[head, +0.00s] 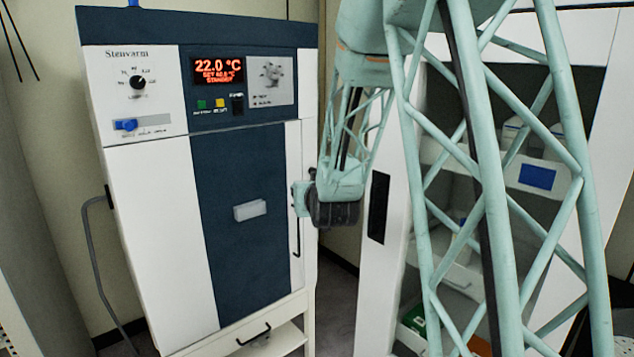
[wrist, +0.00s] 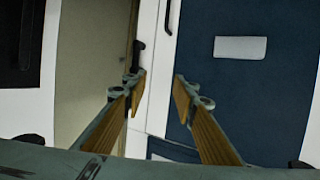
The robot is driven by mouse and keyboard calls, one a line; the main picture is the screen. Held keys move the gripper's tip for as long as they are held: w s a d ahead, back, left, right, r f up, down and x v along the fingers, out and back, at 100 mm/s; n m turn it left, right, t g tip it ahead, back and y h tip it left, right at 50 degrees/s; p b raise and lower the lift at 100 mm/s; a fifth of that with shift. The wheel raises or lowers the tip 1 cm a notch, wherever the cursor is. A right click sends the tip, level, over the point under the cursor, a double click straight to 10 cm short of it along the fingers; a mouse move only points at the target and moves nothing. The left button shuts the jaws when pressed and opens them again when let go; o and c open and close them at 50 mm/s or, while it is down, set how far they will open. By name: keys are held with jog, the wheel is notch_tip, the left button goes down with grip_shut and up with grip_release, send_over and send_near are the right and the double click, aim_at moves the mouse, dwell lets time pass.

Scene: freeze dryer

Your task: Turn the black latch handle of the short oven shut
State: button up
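The oven (head: 155,235) has a white and dark blue front with a lit display. A slim black handle (head: 297,238) stands upright along the right edge of its door. In the wrist view a slim black handle (wrist: 168,16) shows above the fingertips. Another black piece (wrist: 138,54) is at the oven's side edge, partly behind the left finger; I cannot tell whether it belongs to the latch. My gripper (head: 301,198) is at the oven's right edge, above the slim handle in the head view. Its fingers (wrist: 160,86) are open, with nothing held between them.
A white cabinet (head: 375,265) with open shelves stands to the right, across a narrow gap from the oven. A pale plate (head: 250,210) projects from the blue door panel. A lower black pull handle (head: 254,335) is under the door. A grey hose (head: 92,262) hangs at left.

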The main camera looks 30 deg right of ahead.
jog(key=w+d+f+m+t+h, duration=0.1)
jog(key=w+d+f+t+h, duration=0.1)
jog(key=w+d+f, duration=0.3)
jog(key=shift+d+t+h, duration=0.3)
jog(key=shift+d, duration=0.95)
jog(key=shift+w, duration=0.1)
jog(key=b+x, duration=0.1)
jog(key=x, duration=1.2)
jog(key=shift+w, duration=0.3)
jog(key=shift+f, duration=0.1)
jog(key=shift+c, duration=0.6)
grip_shut()
